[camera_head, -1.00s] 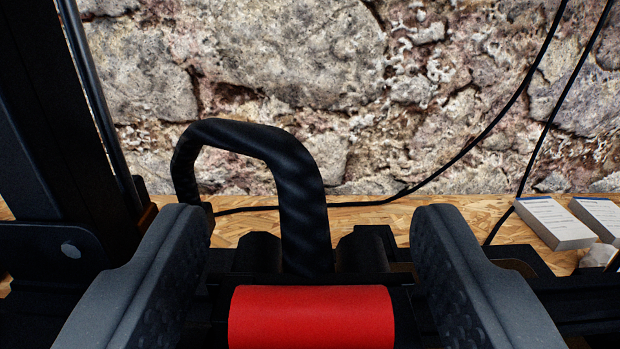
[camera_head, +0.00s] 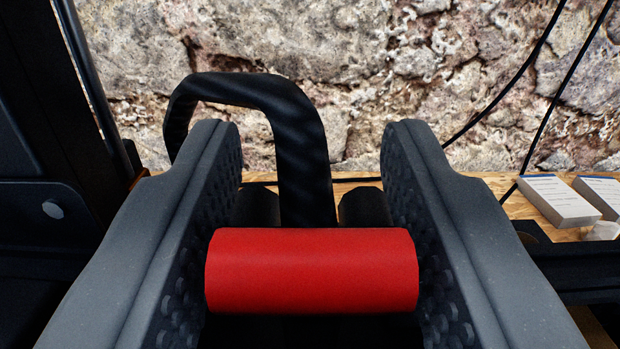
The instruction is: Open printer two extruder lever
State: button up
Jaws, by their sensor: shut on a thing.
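A red cylindrical piece (camera_head: 312,271), which looks like the extruder lever's grip, lies crosswise between the two dark grey fingers of my gripper (camera_head: 312,265). The fingers are shut on it, with their textured pads at its left and right ends. Behind it are black printer parts and a thick black sleeved cable (camera_head: 300,140) that arches up and over to the left. What the red piece joins below is dark and hidden. No number marking the printer is visible.
A black upright frame (camera_head: 50,130) of the printer stands close at the left. White boxes with blue edges (camera_head: 558,200) lie on the wooden bench (camera_head: 500,185) at the right. Thin black cables (camera_head: 560,85) hang before the stone wall (camera_head: 480,60).

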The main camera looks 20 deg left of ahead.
jog(key=shift+s+r+t+y+b, duration=0.15)
jog(key=shift+t+y+b, duration=0.15)
jog(key=shift+t+b, duration=0.55)
jog(key=o, duration=0.9)
jog(key=shift+o, duration=0.2)
jog(key=shift+r+p, duration=0.1)
jog(key=shift+p, duration=0.2)
jog(key=shift+r, duration=0.3)
notch_tip(320, 180, up, 3)
jog(key=shift+s+p, duration=0.15)
jog(key=shift+p, duration=0.5)
jog(key=s+d+r+b, duration=0.1)
jog(key=s+d+b, duration=0.3)
jog(key=s+b, duration=0.7)
jog(key=s, duration=0.4)
jog(key=shift+d+b, duration=0.15)
jog(key=shift+b, duration=0.25)
